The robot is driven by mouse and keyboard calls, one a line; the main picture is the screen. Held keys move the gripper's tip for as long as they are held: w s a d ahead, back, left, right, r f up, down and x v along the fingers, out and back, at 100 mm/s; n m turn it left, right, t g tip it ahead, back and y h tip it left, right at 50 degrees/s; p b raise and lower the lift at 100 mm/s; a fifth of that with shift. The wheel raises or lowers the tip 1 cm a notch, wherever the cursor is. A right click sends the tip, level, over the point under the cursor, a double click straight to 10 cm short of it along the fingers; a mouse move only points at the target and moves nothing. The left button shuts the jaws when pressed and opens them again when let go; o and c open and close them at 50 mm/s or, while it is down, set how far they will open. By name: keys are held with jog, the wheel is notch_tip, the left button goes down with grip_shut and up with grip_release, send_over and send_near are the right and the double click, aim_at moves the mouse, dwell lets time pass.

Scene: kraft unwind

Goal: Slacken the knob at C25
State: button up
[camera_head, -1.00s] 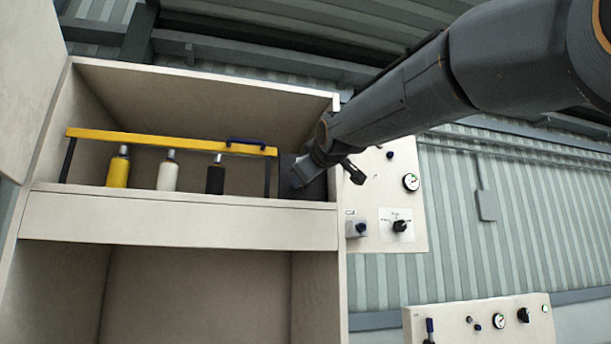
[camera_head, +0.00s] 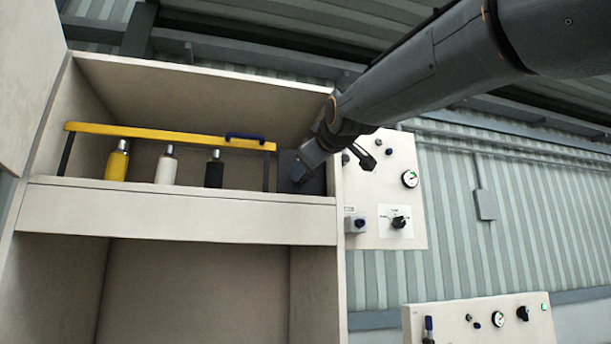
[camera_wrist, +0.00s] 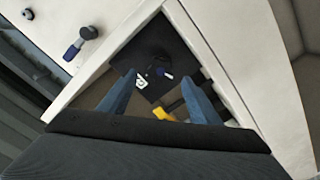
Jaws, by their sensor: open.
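A dark square plate (camera_wrist: 158,45) sits inside the cabinet. In the wrist view it carries a small black knob (camera_wrist: 155,70) with white markings beside it, too small to read, so I cannot confirm C25. My gripper (camera_wrist: 159,76) is open, its two blue-grey fingers on either side of the knob in the picture. I cannot tell how far the tips are from it. In the head view the dark plate (camera_head: 316,184) is at the right end of the cabinet shelf. My gripper (camera_head: 298,172) is in front of it and hides the knob.
The cabinet's right wall (camera_head: 339,215) stands close to my gripper. A yellow bar (camera_head: 170,136) with a blue handle spans the shelf above three bottles (camera_head: 166,168). A pale panel (camera_head: 385,236) with a gauge and knobs is to the right.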

jog(key=shift+b+v, duration=0.4)
jog(key=shift+v, duration=1.1)
